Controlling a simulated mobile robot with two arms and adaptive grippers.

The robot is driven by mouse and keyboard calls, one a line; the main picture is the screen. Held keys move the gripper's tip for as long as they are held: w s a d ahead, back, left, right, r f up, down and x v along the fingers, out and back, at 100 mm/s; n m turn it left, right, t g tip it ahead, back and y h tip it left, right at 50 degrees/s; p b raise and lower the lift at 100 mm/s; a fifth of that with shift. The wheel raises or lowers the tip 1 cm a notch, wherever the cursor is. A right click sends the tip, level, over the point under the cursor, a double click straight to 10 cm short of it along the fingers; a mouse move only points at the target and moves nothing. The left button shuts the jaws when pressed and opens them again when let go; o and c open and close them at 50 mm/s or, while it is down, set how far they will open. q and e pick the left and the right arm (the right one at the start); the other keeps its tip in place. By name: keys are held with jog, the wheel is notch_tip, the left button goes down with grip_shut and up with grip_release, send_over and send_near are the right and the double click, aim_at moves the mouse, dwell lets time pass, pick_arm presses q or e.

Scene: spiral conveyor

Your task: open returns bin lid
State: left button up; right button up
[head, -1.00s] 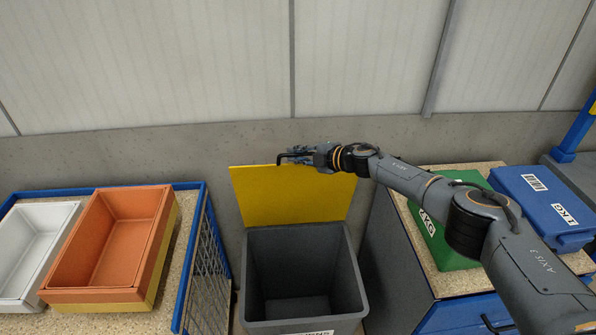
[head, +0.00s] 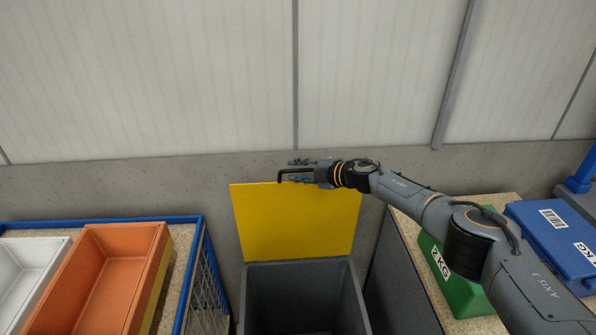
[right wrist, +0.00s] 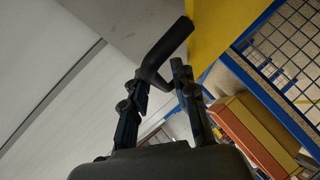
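The returns bin is a dark grey open-topped bin (head: 303,272) at the bottom middle of the head view. Its yellow lid (head: 297,225) stands raised behind the opening, against the wall side. A black bent handle bar (head: 281,175) is at the lid's top edge. It also shows in the right wrist view (right wrist: 166,52), with its end by the yellow lid (right wrist: 210,32). My right gripper (head: 294,171) is at the lid's top edge, its fingers apart on either side of the bar. In the wrist view the fingers (right wrist: 160,76) look open around it. My left gripper is out of view.
Left of the bin, a blue-framed mesh table (head: 186,255) holds an orange tray (head: 95,270) and a white tray (head: 25,262). On the right, a bench carries a green box (head: 455,285) and a blue box (head: 556,240). A wall (head: 200,80) stands close behind.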

jog(key=v, duration=1.2)
dwell(0.3)
jog(key=shift+a, duration=0.1)
